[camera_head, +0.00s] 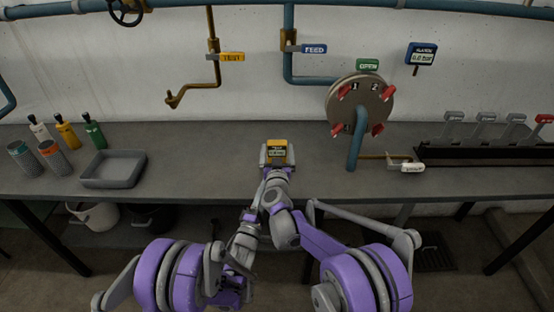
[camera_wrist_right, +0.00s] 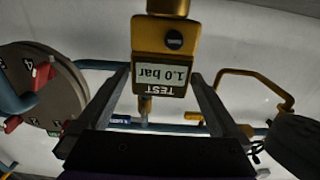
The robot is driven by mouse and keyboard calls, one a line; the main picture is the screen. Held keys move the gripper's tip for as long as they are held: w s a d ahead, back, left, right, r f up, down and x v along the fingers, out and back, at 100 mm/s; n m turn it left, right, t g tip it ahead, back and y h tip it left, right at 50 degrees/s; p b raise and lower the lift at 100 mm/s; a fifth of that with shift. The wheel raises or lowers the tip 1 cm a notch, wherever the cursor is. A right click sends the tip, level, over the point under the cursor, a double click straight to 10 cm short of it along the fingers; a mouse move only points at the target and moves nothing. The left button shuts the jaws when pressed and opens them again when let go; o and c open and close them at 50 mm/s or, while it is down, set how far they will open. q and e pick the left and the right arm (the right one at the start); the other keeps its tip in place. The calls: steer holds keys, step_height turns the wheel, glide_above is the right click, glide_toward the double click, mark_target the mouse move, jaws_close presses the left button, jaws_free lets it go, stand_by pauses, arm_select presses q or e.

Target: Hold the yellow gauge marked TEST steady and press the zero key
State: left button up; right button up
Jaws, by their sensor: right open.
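The yellow gauge (camera_head: 277,151) marked TEST shows in the head view above the front part of the bench. In the right wrist view the gauge (camera_wrist_right: 165,60) appears upside down, and its display reads 1.0 bar. The dark round key (camera_wrist_right: 174,40) is on its face, on the far side of the display from the word TEST. My right gripper (camera_wrist_right: 162,78) is open, with its two fingers on either side of the gauge; contact is not clear. My left arm reaches in beside the right one, but its fingers cannot be made out.
A grey tray (camera_head: 113,168), bottles and cans stand at the bench's left. A round plate (camera_head: 360,103) with red handles and a blue pipe (camera_head: 357,140) stand right of the gauge. A blue gauge (camera_head: 422,54) is on the wall. The bench (camera_head: 220,165) between tray and gauge is clear.

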steer(key=w, duration=0.5)
steer(key=shift+w, duration=0.1)
steer(key=c, duration=1.5)
arm_select(q)
jaws_close()
stand_by(3.5)
